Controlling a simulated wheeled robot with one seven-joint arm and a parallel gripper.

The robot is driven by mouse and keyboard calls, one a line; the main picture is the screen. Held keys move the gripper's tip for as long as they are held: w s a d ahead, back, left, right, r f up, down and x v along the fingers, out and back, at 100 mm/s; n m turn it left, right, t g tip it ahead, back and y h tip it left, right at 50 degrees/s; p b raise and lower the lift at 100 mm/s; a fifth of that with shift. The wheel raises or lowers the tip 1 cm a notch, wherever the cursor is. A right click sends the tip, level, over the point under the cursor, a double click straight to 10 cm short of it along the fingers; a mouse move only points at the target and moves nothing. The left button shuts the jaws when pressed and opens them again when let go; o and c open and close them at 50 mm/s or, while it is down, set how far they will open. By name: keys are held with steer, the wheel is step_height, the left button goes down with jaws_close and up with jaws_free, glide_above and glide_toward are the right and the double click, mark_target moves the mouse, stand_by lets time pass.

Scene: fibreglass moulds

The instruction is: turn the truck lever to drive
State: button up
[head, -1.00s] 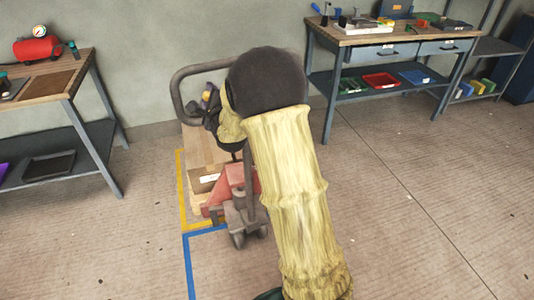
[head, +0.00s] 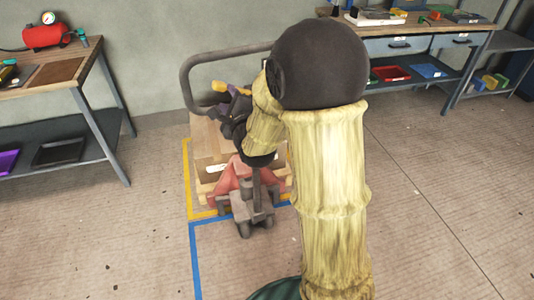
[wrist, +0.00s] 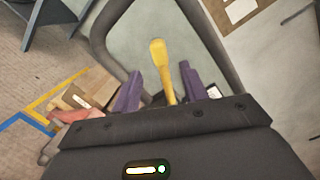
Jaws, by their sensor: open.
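The pallet truck (head: 252,208) stands on the floor with its looped grey handle (head: 188,82) rising behind my arm. A yellow lever (wrist: 161,66) shows inside the handle loop in the wrist view, and its tip shows in the head view (head: 218,85). My gripper (wrist: 158,85) is open, with one purple finger on each side of the lever in the picture. I cannot tell whether a finger touches it. In the head view my gripper (head: 236,98) is at the handle, partly hidden by my arm. The lever's base is hidden.
Cardboard boxes (head: 207,145) sit on the truck, inside yellow floor tape (head: 187,180). A bench with a red compressor (head: 44,35) is at left. Another workbench (head: 420,25) stands at the back right. The floor at right is clear.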

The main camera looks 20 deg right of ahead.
steer(key=s+d+n+g+h+p, duration=0.1)
steer(key=s+d+n+g+p, duration=0.2)
steer(key=s+n+g+p, duration=1)
steer(key=shift+s+n+p, duration=0.35)
steer(key=shift+s+n, duration=3.05)
steer(key=shift+s, duration=1.1)
